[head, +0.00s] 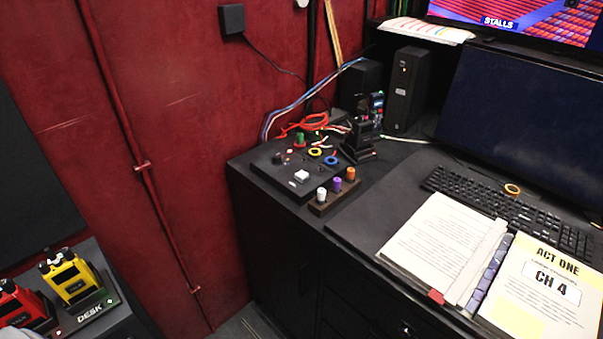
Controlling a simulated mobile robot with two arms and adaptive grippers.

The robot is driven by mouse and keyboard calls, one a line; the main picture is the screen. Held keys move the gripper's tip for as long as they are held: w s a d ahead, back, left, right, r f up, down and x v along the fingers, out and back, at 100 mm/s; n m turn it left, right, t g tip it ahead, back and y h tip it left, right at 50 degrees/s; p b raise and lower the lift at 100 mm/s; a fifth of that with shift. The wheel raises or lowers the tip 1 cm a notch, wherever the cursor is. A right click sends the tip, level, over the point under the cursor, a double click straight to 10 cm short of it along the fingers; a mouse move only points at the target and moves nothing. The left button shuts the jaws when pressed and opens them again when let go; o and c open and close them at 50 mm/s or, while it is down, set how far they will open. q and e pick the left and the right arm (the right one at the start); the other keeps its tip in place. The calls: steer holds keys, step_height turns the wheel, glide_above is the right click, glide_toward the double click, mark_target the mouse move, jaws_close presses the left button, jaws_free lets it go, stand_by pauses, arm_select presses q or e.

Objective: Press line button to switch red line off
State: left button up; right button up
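A black cue box (273,174) sits on the left end of the black desk, near the red wall. On it are a lit white square button (301,176), a dark knob with a red part (277,158), and a green-and-red piece (299,140). A yellow ring (315,152) and a blue ring (330,161) lie at its far right side. The labels are too small to read, so I cannot tell which button is the line button or whether a red line light is on. Neither of my grippers shows.
A small block with white, purple and orange pegs (337,185) stands in front of the box. A dark radio (365,128) stands behind it. An open binder (444,240), keyboard (515,208) and monitor (522,118) lie right. Yellow and red radios (72,278) stand lower left.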

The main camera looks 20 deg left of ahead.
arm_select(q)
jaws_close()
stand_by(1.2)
